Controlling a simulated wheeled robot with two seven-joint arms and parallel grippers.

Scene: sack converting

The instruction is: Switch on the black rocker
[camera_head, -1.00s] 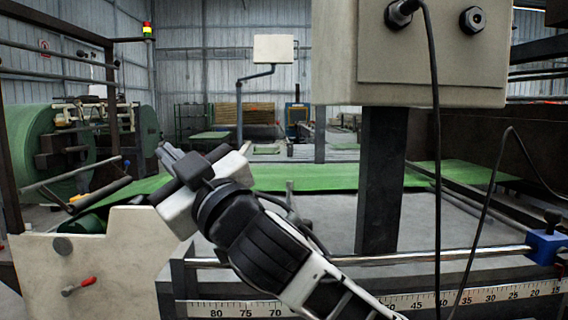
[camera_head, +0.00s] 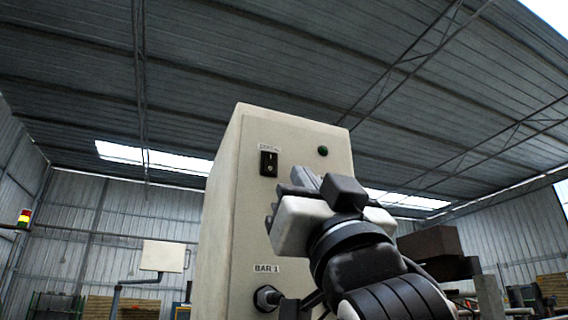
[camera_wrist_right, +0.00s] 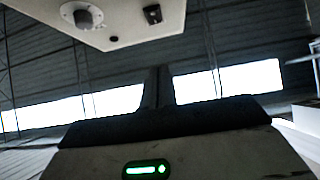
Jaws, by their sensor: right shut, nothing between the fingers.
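The black rocker (camera_head: 269,163) is a small dark switch high on the front face of a beige control box (camera_head: 236,225), under a small label. In the right wrist view the box shows at the top, with a dark switch (camera_wrist_right: 152,14) on it that looks like the rocker. My right gripper (camera_head: 303,181) is in front of the box, to the right of the rocker and a little lower in the head view. Its fingers (camera_wrist_right: 157,88) are together and empty in the wrist view, apart from the switch. My left gripper is not in view.
Open air lies left of the box, with a pale panel on a post (camera_head: 163,256) farther back.

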